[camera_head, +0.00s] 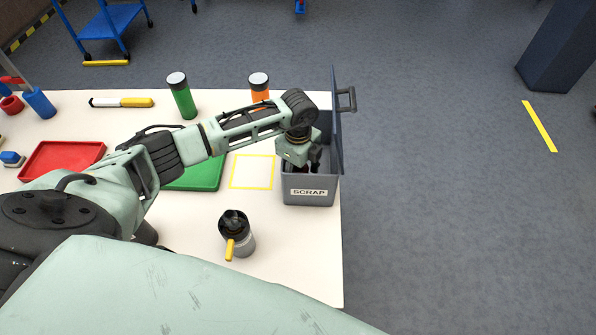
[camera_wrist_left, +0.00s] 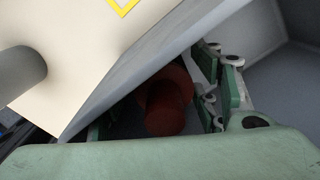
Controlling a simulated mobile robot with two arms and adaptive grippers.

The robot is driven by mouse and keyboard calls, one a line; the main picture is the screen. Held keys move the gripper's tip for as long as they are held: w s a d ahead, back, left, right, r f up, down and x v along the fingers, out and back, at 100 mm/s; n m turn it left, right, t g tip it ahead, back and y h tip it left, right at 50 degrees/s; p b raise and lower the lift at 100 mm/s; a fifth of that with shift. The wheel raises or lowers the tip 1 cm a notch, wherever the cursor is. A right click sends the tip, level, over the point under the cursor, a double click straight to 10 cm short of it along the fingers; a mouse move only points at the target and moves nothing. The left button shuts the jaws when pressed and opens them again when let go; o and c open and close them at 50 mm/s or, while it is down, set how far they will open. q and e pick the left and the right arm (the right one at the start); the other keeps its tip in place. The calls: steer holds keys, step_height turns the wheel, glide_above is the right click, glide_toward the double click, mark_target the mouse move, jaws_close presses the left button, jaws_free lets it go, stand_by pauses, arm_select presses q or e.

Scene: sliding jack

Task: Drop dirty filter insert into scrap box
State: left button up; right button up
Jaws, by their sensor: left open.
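The grey scrap box (camera_head: 308,196) stands at the right edge of the table, with its hinged lid (camera_head: 337,120) raised on the right. My left gripper (camera_head: 313,160) points down into the box and is open. In the left wrist view, a dark red-brown round piece (camera_wrist_left: 166,105), apparently the dirty filter insert, shows inside the box near the green-padded fingers (camera_wrist_left: 208,85). The box wall (camera_wrist_left: 140,75) hides part of the gripper, and I cannot tell whether the piece touches a finger. My right gripper is not in view.
A grey canister with a yellow handle (camera_head: 237,238) stands at the front. Behind are a green-bodied jar (camera_head: 182,98) and an orange one (camera_head: 258,88). A red tray (camera_head: 62,158), green tray (camera_head: 200,178) and empty yellow-outlined square (camera_head: 252,172) lie on the table.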

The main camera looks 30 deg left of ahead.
arm_select(q)
steer(key=shift+r, duration=0.1)
steer(key=shift+r+p, duration=0.4)
steer(key=shift+r, duration=0.05)
steer(key=shift+w+r, duration=0.1)
steer(key=shift+r, duration=0.25)
step_height(320, 180, up, 11)
steer(key=b, duration=0.3)
steer(key=shift+f+b, duration=0.15)
steer(key=shift+b, duration=0.2)
steer(key=shift+r, duration=0.4)
